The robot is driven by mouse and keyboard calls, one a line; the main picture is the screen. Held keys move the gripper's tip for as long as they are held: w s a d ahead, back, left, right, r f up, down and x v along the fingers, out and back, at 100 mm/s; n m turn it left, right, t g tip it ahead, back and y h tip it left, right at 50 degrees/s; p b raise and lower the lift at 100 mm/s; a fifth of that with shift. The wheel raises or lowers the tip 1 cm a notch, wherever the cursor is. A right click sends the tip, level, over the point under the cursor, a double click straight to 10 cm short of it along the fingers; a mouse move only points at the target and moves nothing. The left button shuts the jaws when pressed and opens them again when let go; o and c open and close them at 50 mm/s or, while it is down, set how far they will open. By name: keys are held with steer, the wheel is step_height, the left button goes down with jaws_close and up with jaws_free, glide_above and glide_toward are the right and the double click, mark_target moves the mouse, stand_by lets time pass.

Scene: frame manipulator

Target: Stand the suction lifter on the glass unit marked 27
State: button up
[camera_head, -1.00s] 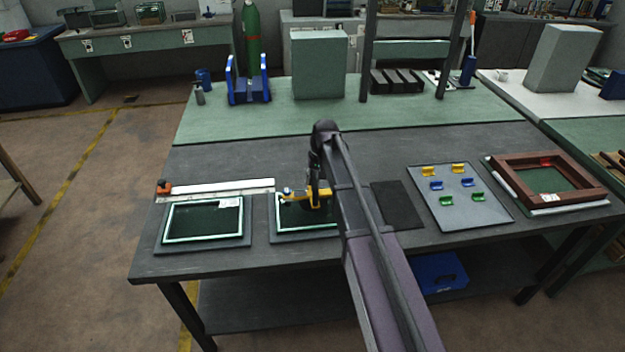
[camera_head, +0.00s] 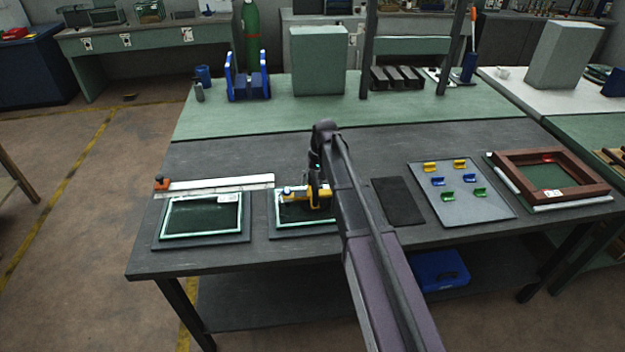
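Two glass units with pale edges lie on dark mats on the grey workbench. The left glass unit (camera_head: 201,216) is in full view, with a small white label at its top right corner. The right glass unit (camera_head: 292,214) is partly hidden by my arm. The numbers on the labels are too small to read. The yellow suction lifter (camera_head: 305,202) is over or on the right glass unit; I cannot tell whether it touches. My gripper (camera_head: 316,182) is at the lifter, its fingers mostly hidden by my arm, so its grip is unclear.
A straightedge (camera_head: 220,183) lies behind the glass units. Right of my arm are an empty dark mat (camera_head: 398,202), a grey board (camera_head: 458,208) with several coloured clips, and a brown frame (camera_head: 591,185). A green bench (camera_head: 280,118) stands behind.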

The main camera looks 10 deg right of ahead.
steer(key=shift+r, duration=0.15)
stand_by(0.5)
step_height(320, 180, up, 10)
steer(key=p, duration=1)
steer(key=s+d+f+m+b, duration=0.2)
steer(key=s+d+m, duration=0.2)
steer(key=d, duration=0.5)
steer(key=s+d+f+m+t+h+b, duration=0.1)
steer(key=s+d+f+m+b, duration=0.2)
steer(key=s+d+m, duration=0.2)
steer(key=s+d+f+m+t+h+b, duration=0.1)
steer(key=s+d+m, duration=0.4)
steer(key=d, duration=0.8)
steer(key=f+m+b, duration=0.1)
steer(key=m, duration=0.1)
steer(key=shift+d+f+m, duration=0.35)
steer(key=shift+m, duration=0.05)
steer(key=s+a+n+g, duration=0.1)
steer(key=s+a+n, duration=0.4)
steer(key=a+n, duration=0.3)
steer(key=s+a+n+g, duration=0.1)
steer(key=s+a+n, duration=0.5)
steer(key=a, duration=0.5)
steer(key=shift+s+a+f+n, duration=0.15)
steer(key=shift+s+a+n, duration=0.15)
steer(key=shift+n, duration=0.9)
